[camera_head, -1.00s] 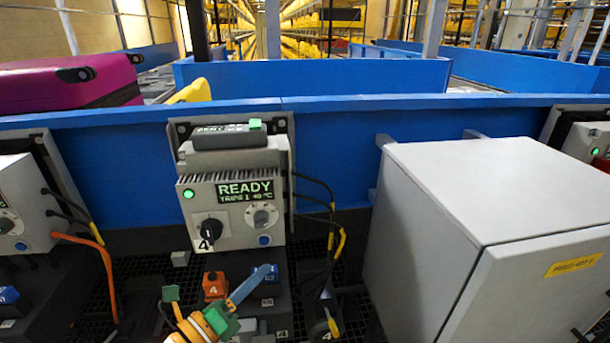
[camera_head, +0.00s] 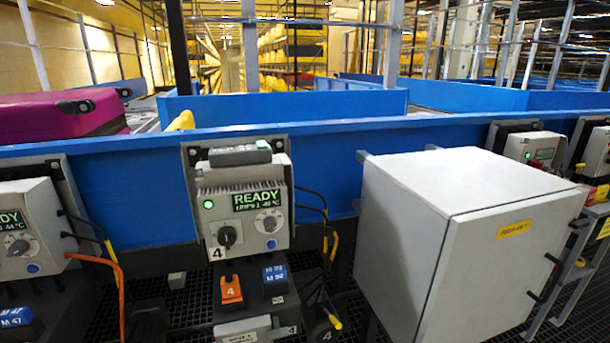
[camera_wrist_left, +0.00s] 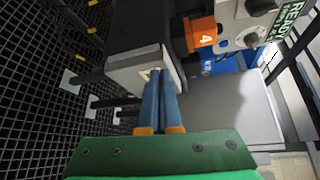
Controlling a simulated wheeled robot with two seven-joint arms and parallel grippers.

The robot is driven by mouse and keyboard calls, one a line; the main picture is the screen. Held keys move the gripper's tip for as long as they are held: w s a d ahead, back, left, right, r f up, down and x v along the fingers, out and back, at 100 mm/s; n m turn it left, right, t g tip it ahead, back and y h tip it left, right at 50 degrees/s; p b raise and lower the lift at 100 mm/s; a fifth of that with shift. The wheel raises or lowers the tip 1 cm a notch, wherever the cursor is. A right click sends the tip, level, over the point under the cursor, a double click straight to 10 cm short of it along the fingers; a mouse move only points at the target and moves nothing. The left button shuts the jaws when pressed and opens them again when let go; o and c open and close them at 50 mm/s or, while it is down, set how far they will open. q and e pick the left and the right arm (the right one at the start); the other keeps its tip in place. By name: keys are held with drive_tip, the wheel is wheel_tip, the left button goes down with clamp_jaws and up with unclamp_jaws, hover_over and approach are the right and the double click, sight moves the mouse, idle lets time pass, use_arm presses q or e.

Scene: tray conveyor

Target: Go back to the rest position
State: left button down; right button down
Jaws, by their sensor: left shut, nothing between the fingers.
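My left gripper (camera_wrist_left: 159,78) shows only in the left wrist view. Its two blue fingers lie together, shut and empty. Their tips point at a grey block (camera_wrist_left: 138,70), and I cannot tell whether they touch it. In the head view neither of my grippers shows. The station 4 control box (camera_head: 243,215) has a READY display and a lit green lamp. Below it are an orange block marked 4 (camera_head: 231,290) and a blue block (camera_head: 274,279).
A large grey cabinet (camera_head: 430,240) stands right of the control box. A blue conveyor wall (camera_head: 130,200) runs behind. A magenta suitcase (camera_head: 60,115) is on the conveyor at left. Another control box (camera_head: 25,225) with an orange cable stands at left. Dark grating is below.

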use_arm(q)
drive_tip(key=s+a+f+n+g+y, duration=0.25)
drive_tip(key=s+f+n, duration=0.25)
drive_tip(key=f, duration=0.5)
drive_tip(key=s+a+f+n+g+y, duration=0.1)
drive_tip(key=s+f+n+g+y, duration=0.15)
drive_tip(key=s+f+n, duration=0.45)
drive_tip(key=s+f+n+g, duration=0.4)
drive_tip(key=s+f, duration=0.6)
drive_tip(key=f, duration=0.1)
drive_tip(key=s+d+f+n+g, duration=0.2)
drive_tip(key=s, duration=0.5)
drive_tip(key=s+d+f+n+g, duration=0.2)
drive_tip(key=s+f+g, duration=0.1)
drive_tip(key=s, duration=0.4)
wheel_tip(320, 180, up, 15)
drive_tip(key=s+n+p, duration=0.1)
drive_tip(key=p, duration=1.4)
drive_tip(key=shift+s+d+h, duration=0.15)
drive_tip(key=shift+s+h, duration=0.1)
drive_tip(key=shift+h, duration=0.05)
